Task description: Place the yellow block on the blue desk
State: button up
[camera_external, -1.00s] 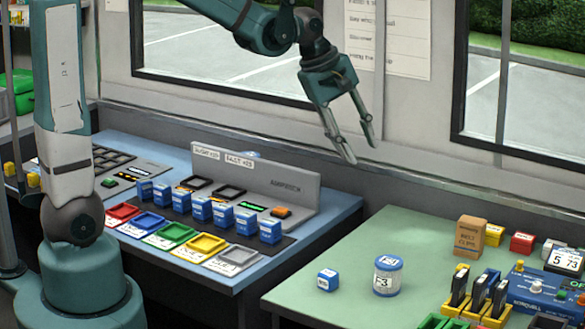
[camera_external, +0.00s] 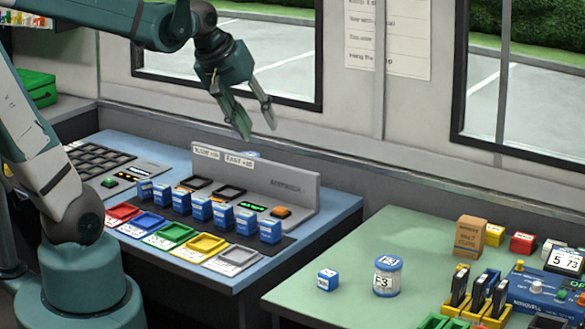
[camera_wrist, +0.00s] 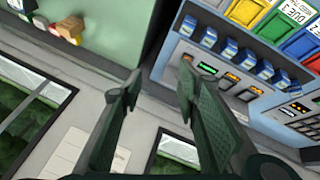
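The yellow block (camera_external: 492,232) sits at the back of the green desk, beside a red block and behind a brown box. The blue desk (camera_external: 343,207) stands left of the green desk and carries trays, blue boxes and a grey panel. It also shows at the upper right of the wrist view (camera_wrist: 205,14). My gripper (camera_external: 257,131) is in the air above the back of the blue desk, near the window, far left of the yellow block. Its fingers are apart with nothing between them, as the wrist view shows too (camera_wrist: 160,68).
The brown box (camera_external: 469,237) stands in front of the yellow block. The red block (camera_external: 522,243) is at its right. A white-and-blue can (camera_external: 387,276) and a small blue box (camera_external: 327,280) are on the green desk (camera_external: 400,235), whose back left is clear. The grey panel (camera_external: 270,185) rises from the blue desk.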

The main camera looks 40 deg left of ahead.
jog(key=s+a+f+m+t+y, duration=0.1)
jog(key=s+a+m, duration=0.3)
jog(key=s+a, duration=0.4)
jog(key=shift+s+a+f+y, duration=0.15)
jog(key=shift+a+f+y, duration=0.05)
jog(key=shift+f+y, duration=0.1)
jog(key=shift+o, duration=0.5)
jog(key=shift+d, duration=0.1)
jog(key=w+d+f+n+g+h, duration=0.2)
jog(key=w+d+n, duration=0.3)
jog(key=w+d, duration=0.55)
jog(key=w+d+f+n+g+h, duration=0.1)
jog(key=w+d+n, duration=0.3)
jog(key=w+d, duration=0.7)
jog(key=d+f+n+g, duration=0.1)
jog(key=d+f+n, duration=0.2)
jog(key=d+f, duration=0.3)
jog(key=w+d+f+n+g+h, duration=0.1)
jog(key=d+f, duration=0.5)
jog(key=d, duration=0.8)
jog(key=d+f+n+g, duration=0.1)
jog(key=d+f+n, duration=0.3)
jog(key=d, duration=0.6)
notch_tip(320, 180, down, 3)
jog(key=shift+w+d+r+n+g+b, duration=0.2)
jog(key=shift+w+d+n+g+b, duration=0.1)
jog(key=shift+d+g, duration=0.1)
jog(key=shift+f, duration=0.1)
